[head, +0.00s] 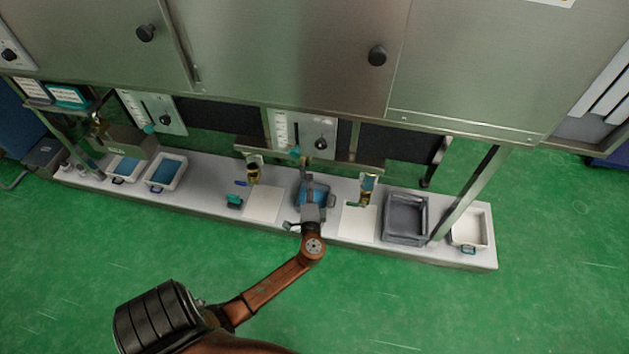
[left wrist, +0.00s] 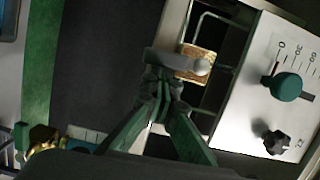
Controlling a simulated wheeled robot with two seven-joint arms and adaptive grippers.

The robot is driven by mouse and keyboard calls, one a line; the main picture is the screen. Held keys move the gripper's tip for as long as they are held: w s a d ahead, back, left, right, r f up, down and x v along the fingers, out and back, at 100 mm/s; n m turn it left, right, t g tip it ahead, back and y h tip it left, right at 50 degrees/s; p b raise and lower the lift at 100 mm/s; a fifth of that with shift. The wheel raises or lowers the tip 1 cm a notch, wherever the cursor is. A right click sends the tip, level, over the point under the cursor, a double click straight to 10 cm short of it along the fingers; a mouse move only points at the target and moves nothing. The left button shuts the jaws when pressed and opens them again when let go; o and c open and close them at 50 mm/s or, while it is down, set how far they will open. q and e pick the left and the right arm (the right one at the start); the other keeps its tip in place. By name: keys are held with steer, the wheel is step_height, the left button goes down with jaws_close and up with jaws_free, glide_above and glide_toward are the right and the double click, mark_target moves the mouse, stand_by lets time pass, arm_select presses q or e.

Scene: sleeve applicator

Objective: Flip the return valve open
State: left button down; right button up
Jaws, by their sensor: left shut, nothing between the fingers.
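My left gripper (head: 308,180) is over the white bench in the middle of the head view, just below a control panel. In the left wrist view the green fingers of my left gripper (left wrist: 160,85) come together, shut and empty. Right beyond their tips is a grey bar with a rounded end (left wrist: 180,62), in front of a brass body (left wrist: 196,66). This looks like the return valve and its lever. I cannot tell whether the fingertips touch it. In the head view the valve is too small and covered to make out. My right gripper is not in view.
The panel (left wrist: 265,100) beside the valve carries a teal knob (left wrist: 286,86) and a black knob (left wrist: 277,142). On the bench stand a grey bin (head: 405,218), a white tray (head: 468,228), a blue-filled tray (head: 166,172) and brass fittings (head: 368,187). A steel cabinet (head: 285,60) overhangs the bench.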

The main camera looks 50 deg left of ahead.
arm_select(q)
steer(key=shift+s+a+f+m, duration=0.1)
steer(key=shift+a+f+m, duration=0.05)
steer(key=shift+m, duration=0.35)
arm_select(e)
steer(key=shift+w+a+f, duration=0.25)
steer(key=shift+w+f, duration=0.1)
steer(key=shift+f, duration=0.05)
